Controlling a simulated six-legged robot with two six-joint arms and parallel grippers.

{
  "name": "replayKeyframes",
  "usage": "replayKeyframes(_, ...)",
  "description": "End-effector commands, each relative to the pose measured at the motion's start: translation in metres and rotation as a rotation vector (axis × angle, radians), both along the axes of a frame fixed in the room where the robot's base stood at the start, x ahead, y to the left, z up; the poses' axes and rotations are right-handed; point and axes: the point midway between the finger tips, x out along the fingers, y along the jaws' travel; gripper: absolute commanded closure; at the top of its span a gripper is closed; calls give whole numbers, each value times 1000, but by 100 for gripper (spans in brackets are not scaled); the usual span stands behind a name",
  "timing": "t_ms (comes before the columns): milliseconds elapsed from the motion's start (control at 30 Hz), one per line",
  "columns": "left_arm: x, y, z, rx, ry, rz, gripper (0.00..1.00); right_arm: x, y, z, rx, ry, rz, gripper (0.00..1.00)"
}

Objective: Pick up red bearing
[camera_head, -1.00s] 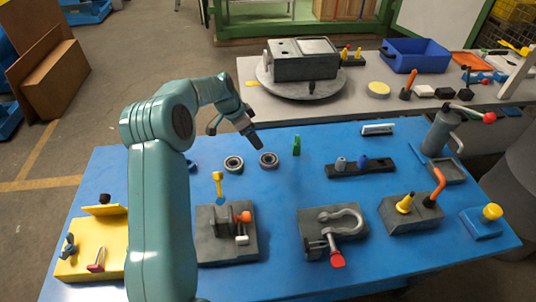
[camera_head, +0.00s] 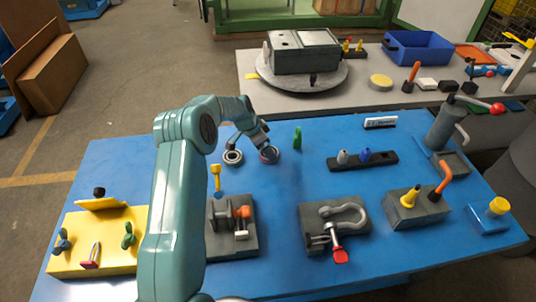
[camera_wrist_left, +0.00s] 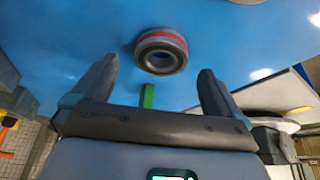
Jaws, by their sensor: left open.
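The red bearing (camera_head: 269,156), a dark ring with a red band, lies on the blue table top at the back, left of the middle. It also shows in the left wrist view (camera_wrist_left: 162,51), just ahead of the fingers and a little above the middle of the gap. My left gripper (camera_head: 262,146) is right over the bearing in the head view and partly hides it. In the wrist view my left gripper (camera_wrist_left: 157,78) is open with nothing between its fingers. My right gripper is not in view.
A second bearing (camera_head: 233,157) lies close to the left of the red one. A green upright part (camera_head: 297,139) stands close to the right. A yellow-topped peg (camera_head: 216,176) stands in front. A dark holder (camera_head: 362,161) is further right, with clear blue table between.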

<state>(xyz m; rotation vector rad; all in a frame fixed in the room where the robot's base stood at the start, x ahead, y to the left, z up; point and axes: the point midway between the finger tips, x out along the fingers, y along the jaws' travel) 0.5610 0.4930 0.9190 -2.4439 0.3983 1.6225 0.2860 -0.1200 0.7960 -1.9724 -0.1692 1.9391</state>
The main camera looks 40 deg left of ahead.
Motion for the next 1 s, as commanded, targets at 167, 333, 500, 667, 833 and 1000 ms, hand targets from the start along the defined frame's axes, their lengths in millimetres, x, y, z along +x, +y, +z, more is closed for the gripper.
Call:
replayKeyframes(167, 9, -3, -27, -1, 0, 0, 0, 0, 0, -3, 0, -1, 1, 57)
replayKeyframes(333, 12, -3, -31, 0, 0, 0, 0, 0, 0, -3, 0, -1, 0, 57)
replayKeyframes(500, 12, -3, -31, 0, 0, 0, 13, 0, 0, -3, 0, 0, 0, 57)
replayKeyframes(667, 12, -3, -31, -1, 0, 0, 65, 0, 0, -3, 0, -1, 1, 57)
replayKeyframes(833, 12, -3, -30, 1, -1, 0, 71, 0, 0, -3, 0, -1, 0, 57)
replayKeyframes(1000, 12, -3, -24, 1, -2, -1, 71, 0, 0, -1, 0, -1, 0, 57)
